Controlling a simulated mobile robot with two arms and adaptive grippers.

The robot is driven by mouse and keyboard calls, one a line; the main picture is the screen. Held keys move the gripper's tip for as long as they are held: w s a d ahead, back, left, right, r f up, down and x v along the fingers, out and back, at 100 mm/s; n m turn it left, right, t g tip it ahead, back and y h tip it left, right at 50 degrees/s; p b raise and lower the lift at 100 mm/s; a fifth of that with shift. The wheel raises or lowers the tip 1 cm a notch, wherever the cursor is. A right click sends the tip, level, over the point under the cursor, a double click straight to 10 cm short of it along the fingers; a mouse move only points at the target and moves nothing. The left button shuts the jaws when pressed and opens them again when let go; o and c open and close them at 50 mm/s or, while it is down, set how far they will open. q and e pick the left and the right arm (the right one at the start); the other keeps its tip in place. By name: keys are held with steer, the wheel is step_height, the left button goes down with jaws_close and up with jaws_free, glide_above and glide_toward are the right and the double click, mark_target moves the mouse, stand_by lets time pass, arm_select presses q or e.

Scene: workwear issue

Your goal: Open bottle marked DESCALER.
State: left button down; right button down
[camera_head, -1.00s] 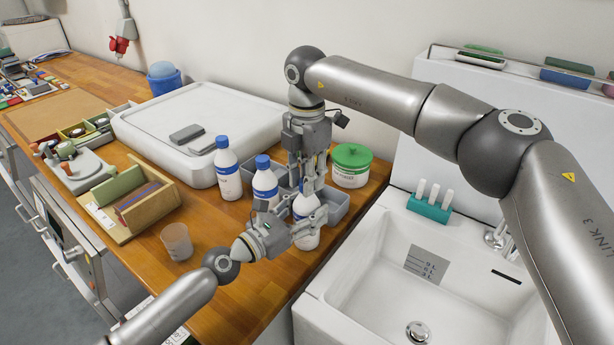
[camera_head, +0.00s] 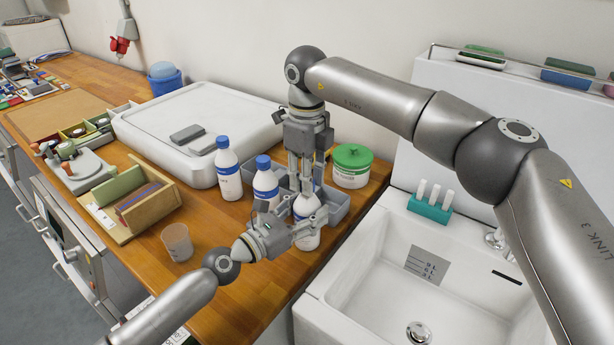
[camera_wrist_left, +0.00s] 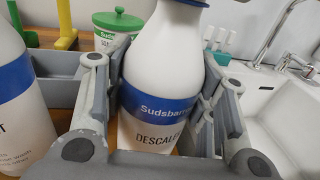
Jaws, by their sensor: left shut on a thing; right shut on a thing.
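The white bottle with a blue label reading DESCALER (camera_wrist_left: 155,112) stands upright between the fingers of my left gripper in the left wrist view. In the head view this bottle (camera_head: 306,207) is partly covered by both grippers. My left gripper (camera_head: 308,224) is shut around its body from the side. My right gripper (camera_head: 303,188) points down from above and is shut on the bottle's cap, which the fingers hide in the head view. A blue edge of the cap (camera_wrist_left: 187,2) shows at the top of the left wrist view.
Two similar blue-capped bottles (camera_head: 228,170) (camera_head: 265,185) stand just left of it. A grey bin (camera_head: 336,205) and a green-lidded tub (camera_head: 351,167) are behind. A clear cup (camera_head: 177,242) stands at front left. The sink (camera_head: 375,290) is to the right.

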steer(key=n, duration=1.3)
steer(key=shift+r, duration=0.15)
steer(key=shift+r, duration=1)
steer(key=shift+r, duration=2)
arm_select(q)
steer(key=c, duration=0.5)
jaws_free()
